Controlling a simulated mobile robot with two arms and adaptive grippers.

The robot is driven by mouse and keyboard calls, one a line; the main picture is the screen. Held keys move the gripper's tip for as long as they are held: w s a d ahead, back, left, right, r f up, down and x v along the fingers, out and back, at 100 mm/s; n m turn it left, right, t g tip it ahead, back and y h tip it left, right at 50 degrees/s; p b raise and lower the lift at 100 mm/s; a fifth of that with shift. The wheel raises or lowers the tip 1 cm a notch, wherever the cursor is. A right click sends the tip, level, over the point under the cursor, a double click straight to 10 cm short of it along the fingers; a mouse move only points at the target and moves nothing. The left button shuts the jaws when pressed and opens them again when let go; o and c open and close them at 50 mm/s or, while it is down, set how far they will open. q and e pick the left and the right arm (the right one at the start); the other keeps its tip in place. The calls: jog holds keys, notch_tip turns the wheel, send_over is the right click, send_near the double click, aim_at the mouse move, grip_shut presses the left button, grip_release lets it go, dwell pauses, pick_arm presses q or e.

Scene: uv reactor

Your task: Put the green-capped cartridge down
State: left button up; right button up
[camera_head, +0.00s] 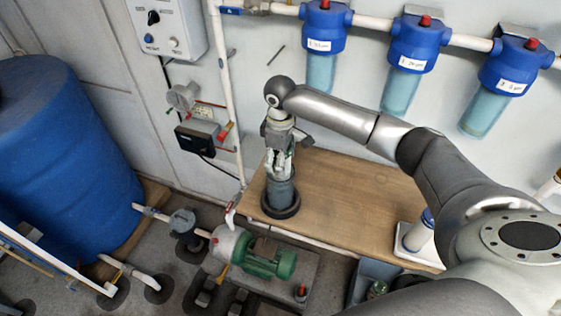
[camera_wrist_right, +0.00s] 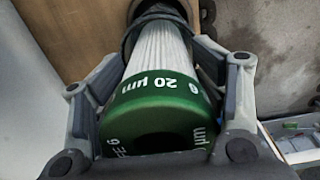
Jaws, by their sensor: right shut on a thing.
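The green-capped cartridge (camera_wrist_right: 160,122) shows in the wrist view as a thick green ring marked 20 µm on a white pleated body. My right gripper (camera_wrist_right: 163,62) is shut on it, with fingers on both sides. In the head view my right gripper (camera_head: 279,158) points down over the left end of the wooden bench, and little of the cartridge shows between its fingers. Directly below is a grey cylindrical cup (camera_head: 281,192) with a wide black base. The cartridge's far end meets a dark rim in the wrist view; how deep it sits cannot be told. My left gripper is not in view.
The wooden bench (camera_head: 345,197) is clear in the middle. A white tray (camera_head: 420,258) with a blue-and-white cartridge (camera_head: 420,232) stands at its right. Blue filter housings (camera_head: 322,28) hang on the wall behind. A green pump (camera_head: 262,258) and a blue tank (camera_head: 60,150) stand left.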

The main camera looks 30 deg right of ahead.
notch_tip(320, 180, down, 2)
jog(key=shift+f, duration=0.15)
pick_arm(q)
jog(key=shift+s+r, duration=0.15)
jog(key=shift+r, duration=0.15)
pick_arm(e)
jog(key=shift+f, duration=0.3)
jog(key=shift+s+f, duration=0.25)
jog(key=o, duration=0.8)
jog(key=shift+f, duration=0.1)
jog(key=o, duration=0.4)
jog(key=shift+w+f, duration=0.1)
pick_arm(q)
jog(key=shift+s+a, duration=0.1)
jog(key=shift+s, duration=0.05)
pick_arm(e)
jog(key=shift+w, duration=0.15)
